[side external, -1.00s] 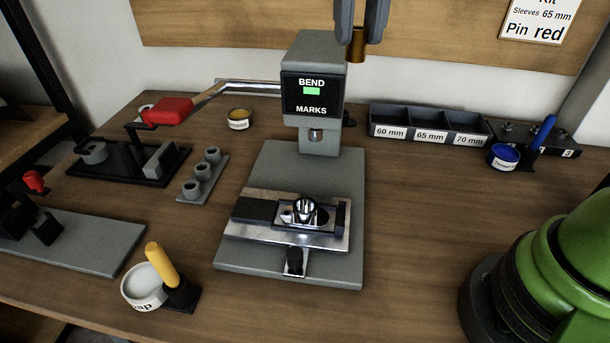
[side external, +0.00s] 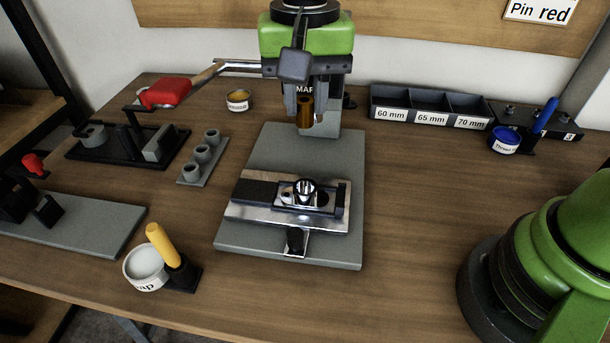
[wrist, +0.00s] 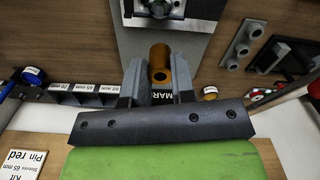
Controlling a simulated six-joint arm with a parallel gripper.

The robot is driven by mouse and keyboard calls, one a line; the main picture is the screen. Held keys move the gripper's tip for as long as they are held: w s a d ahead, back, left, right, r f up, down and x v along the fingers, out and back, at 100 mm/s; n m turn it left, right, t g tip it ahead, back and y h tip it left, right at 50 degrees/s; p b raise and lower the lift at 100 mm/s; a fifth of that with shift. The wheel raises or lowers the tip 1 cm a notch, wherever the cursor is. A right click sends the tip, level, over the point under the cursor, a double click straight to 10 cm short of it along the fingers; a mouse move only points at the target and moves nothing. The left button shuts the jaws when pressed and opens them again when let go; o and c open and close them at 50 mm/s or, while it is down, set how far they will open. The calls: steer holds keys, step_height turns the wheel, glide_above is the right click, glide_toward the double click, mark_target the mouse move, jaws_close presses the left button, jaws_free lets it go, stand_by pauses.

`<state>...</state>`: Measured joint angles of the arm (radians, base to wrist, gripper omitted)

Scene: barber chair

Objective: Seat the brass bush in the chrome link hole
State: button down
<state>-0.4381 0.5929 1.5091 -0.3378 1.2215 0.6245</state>
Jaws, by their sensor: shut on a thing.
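The brass bush (side external: 305,112) is a short copper-brown sleeve, held upright between the jaws of my gripper (side external: 305,118). In the wrist view the bush (wrist: 160,63) shows its open bore between the two fingers. My gripper is shut on it, in the air in front of the press head and above the base plate. The chrome link (side external: 320,198) lies in the dark fixture on the press base, with a shiny round ring (side external: 304,188) at its left part. The bush is apart from the link, above and behind it in the side view. The inside of the hole is hard to make out.
The press (side external: 330,120) stands behind my gripper, partly hidden, its red-handled lever (side external: 165,92) reaching left. A bin row (side external: 430,105) stands at the back right. A grey rack (side external: 203,160) with several sockets is left of the press base. A yellow-handled tool (side external: 161,245) stands front left.

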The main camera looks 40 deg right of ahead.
step_height(320, 180, down, 13)
steer(key=shift+f, duration=0.2)
steer(key=shift+f, duration=0.15)
steer(key=c, duration=1)
jaws_free()
steer(key=shift+o, duration=0.2)
